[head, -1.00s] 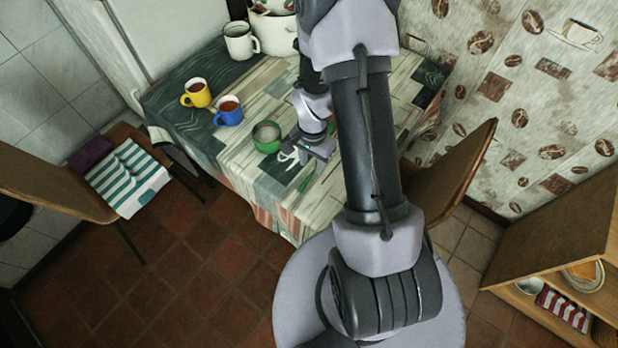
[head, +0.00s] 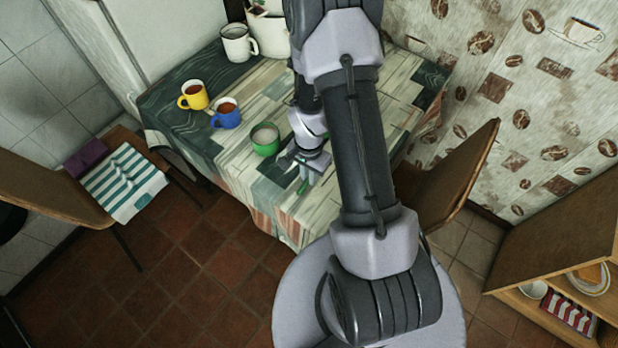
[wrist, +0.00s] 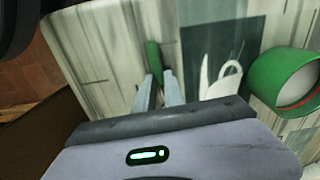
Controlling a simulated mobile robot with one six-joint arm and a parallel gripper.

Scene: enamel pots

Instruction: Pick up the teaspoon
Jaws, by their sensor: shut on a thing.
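The teaspoon (wrist: 153,56) has a green handle that sticks out beyond my fingertips in the wrist view. In the head view its green handle (head: 303,187) shows just below my gripper (head: 304,171), close to the table's front edge. In the wrist view my gripper (wrist: 160,88) is shut on the teaspoon with a finger on either side of it. The rest of the teaspoon is hidden by the fingers and the gripper body. I cannot tell whether it touches the tablecloth.
A green mug (head: 264,139) stands close to my gripper; it also shows in the wrist view (wrist: 284,80). Blue (head: 227,114) and yellow (head: 193,96) mugs of tea and a white mug (head: 238,44) stand farther back. A chair (head: 455,175) is at the table's right.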

